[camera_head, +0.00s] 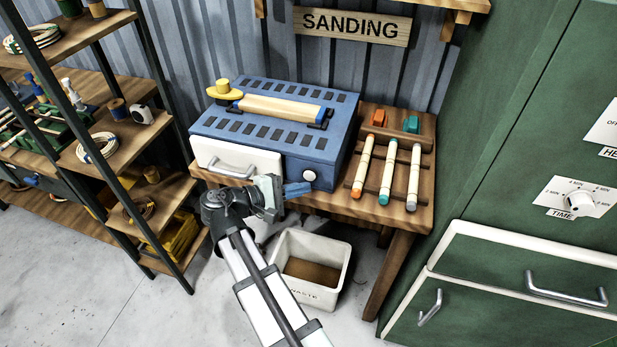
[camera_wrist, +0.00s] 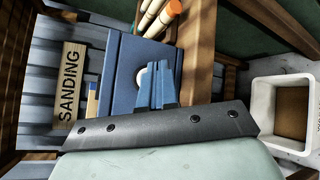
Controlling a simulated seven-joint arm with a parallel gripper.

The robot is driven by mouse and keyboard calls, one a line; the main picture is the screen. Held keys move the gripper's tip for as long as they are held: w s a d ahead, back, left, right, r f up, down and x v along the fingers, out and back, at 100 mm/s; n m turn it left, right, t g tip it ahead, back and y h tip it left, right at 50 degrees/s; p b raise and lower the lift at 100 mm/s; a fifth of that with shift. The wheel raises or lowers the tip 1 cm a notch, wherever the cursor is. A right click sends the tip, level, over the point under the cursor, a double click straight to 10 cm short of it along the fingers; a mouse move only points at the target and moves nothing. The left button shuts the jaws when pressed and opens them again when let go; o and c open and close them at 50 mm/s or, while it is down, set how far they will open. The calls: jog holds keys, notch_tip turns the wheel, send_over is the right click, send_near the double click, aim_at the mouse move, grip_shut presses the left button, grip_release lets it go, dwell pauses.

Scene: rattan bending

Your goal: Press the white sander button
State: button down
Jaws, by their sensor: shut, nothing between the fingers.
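The white round sander button (camera_head: 309,176) sits on the front face of the blue sander (camera_head: 330,143), to the right of its white drawer front (camera_head: 237,165). My gripper (camera_head: 298,189) is shut and empty, its blue fingertips just left of and a little below the button in the head view. In the wrist view the shut fingers (camera_wrist: 157,92) point at the sander front. The button (camera_wrist: 146,76) shows there just beyond the fingertips, partly hidden by them. I cannot tell whether the fingertips touch it.
The sander stands on a wooden table (camera_head: 420,215) beside a rack of several rattan sticks (camera_head: 388,170). A white waste bin (camera_head: 333,262) is on the floor below. Shelves (camera_head: 130,140) stand left and a green cabinet (camera_head: 510,150) right.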

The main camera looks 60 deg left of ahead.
jog(key=s+d, duration=0.3)
jog(key=shift+s+d, duration=0.1)
jog(key=shift+d, duration=0.05)
dwell(0.3)
